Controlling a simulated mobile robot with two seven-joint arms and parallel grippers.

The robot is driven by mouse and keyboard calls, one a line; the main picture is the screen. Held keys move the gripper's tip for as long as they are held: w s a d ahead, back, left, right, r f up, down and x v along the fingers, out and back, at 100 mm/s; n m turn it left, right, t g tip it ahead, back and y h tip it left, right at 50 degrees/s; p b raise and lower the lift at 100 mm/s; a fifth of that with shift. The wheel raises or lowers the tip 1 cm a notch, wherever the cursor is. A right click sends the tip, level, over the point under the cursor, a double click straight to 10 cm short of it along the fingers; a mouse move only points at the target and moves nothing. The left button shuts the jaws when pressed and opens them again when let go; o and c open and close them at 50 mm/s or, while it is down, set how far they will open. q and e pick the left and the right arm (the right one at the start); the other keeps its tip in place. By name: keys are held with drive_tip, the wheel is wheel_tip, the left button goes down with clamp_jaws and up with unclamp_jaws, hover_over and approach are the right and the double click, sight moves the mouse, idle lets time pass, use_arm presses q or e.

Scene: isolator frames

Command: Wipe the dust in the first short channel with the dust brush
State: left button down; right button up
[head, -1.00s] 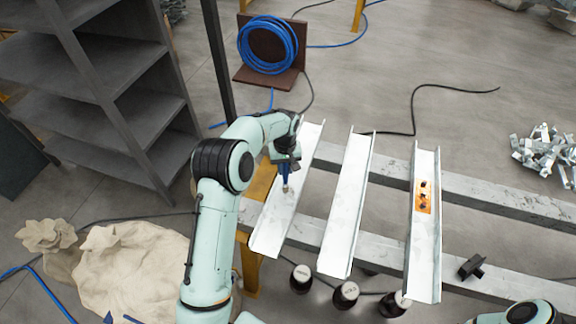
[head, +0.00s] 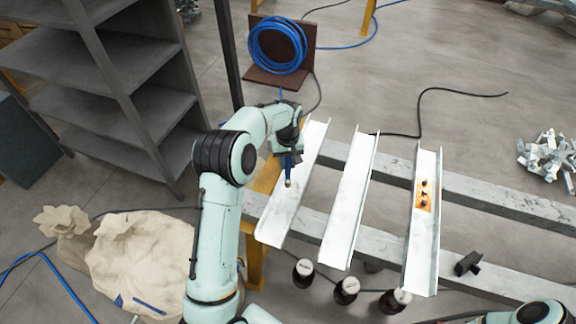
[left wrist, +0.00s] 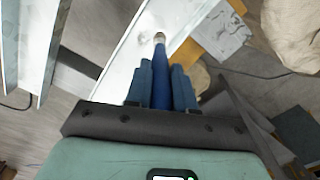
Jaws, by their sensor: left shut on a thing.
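Three pale metal channels lie side by side across grey beams; I take the leftmost (head: 280,215) as the first short channel. My left gripper (head: 289,158) is over its upper left part, pointing down. It is shut on the dust brush (head: 288,181), which has a blue handle and a pale tip. In the left wrist view the brush (left wrist: 160,85) stands between the blue fingers, its tip over the channel (left wrist: 128,60). I cannot tell whether the tip touches the channel. I cannot clearly make out the dust. My right gripper is not in view.
The middle channel (head: 350,205) and right channel (head: 424,250) lie to the right, the latter with an orange label (head: 423,195). Dark jars (head: 346,290) stand by the near ends. A small black block (head: 468,263) sits on the front beam. A grey shelf (head: 125,90) stands left.

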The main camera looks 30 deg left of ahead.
use_arm(q)
drive_tip(key=shift+r, duration=1.5)
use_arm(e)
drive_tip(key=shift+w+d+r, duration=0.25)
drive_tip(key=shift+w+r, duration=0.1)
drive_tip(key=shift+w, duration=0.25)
use_arm(q)
drive_tip(key=shift+s, duration=0.1)
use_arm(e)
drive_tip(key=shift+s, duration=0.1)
